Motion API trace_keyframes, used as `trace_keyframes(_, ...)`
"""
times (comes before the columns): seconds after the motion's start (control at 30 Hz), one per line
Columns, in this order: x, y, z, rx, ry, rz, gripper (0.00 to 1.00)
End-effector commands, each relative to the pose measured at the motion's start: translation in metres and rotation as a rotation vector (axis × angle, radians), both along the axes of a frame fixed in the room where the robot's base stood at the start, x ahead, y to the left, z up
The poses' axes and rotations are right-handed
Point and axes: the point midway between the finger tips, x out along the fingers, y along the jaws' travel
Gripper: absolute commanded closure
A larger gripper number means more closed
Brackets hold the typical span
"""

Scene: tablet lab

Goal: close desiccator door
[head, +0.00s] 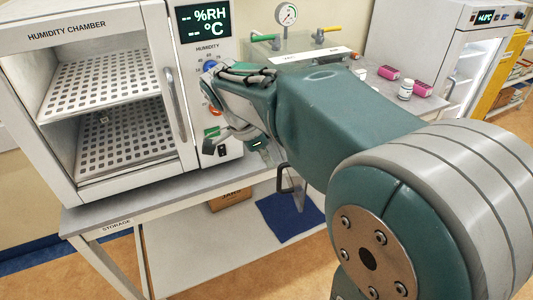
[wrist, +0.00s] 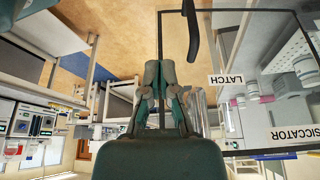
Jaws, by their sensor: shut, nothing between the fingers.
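The desiccator is mostly hidden behind my arm in the head view; its clear top (head: 300,46) shows with a gauge and valves. Its clear door (head: 299,187) with a dark handle (head: 284,181) stands swung out below my arm, past the bench edge.
A humidity chamber (head: 177,100) stands left of my gripper, its upright handle near. Pink boxes (head: 388,73) and a white bottle (head: 405,90) are on the bench at right. A lower shelf (head: 190,262) holds a cardboard box (head: 230,198) and a blue cloth (head: 285,221).

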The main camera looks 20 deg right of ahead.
Motion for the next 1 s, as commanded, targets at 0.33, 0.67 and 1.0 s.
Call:
trace_keyframes(0.33,-0.006,-0.026,-0.058,0.000,0.001,-0.002,1.00)
trace_keyframes(0.67,-0.012,-0.060,-0.056,0.001,-0.001,0.001,1.00)
trace_keyframes(1.0,-0.013,-0.060,-0.056,0.001,0.000,0.003,1.00)
